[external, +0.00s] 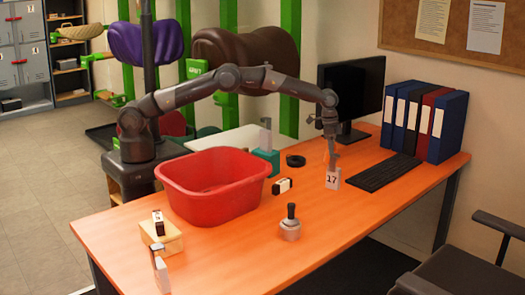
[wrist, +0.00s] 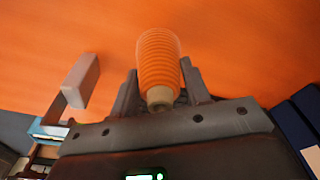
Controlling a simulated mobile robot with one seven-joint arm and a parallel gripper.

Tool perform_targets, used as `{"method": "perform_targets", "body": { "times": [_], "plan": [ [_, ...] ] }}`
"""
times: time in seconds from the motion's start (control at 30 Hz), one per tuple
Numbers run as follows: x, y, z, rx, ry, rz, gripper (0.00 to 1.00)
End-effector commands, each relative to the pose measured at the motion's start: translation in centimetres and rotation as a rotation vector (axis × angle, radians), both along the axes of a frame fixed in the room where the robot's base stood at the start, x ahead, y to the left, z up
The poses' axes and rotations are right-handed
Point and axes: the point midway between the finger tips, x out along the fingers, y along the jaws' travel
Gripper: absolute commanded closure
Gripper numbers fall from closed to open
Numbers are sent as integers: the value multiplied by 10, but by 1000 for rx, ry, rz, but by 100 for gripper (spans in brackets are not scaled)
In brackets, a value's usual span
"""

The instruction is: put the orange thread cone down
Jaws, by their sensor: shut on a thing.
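The orange thread cone (wrist: 159,62) shows in the wrist view, ribbed with orange thread on a pale core. It sits between the two fingers of my gripper (wrist: 160,88), which is shut on it. The orange table fills the background behind the cone.
A keyboard (external: 383,173), a monitor (external: 352,92) and binders (external: 440,125) stand right of my gripper. A black ring (external: 296,160), a teal stand (external: 266,160) and a red basin (external: 213,190) are left. A grey knobbed piece (external: 290,225) stands in front. The right front tabletop is clear.

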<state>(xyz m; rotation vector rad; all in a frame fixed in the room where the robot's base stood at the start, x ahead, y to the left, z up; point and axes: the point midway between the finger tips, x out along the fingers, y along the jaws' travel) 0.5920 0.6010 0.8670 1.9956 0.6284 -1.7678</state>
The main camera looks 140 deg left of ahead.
Motion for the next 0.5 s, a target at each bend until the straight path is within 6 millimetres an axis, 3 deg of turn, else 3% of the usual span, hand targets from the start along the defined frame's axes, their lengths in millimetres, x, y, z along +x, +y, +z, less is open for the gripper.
{"method": "perform_targets", "body": {
  "times": [0.3,0.5],
  "plan": [
    [-1,0,-37,-1,1,0,82],
    [0,0,-40,1,-1,-1,82]
  ]
}}
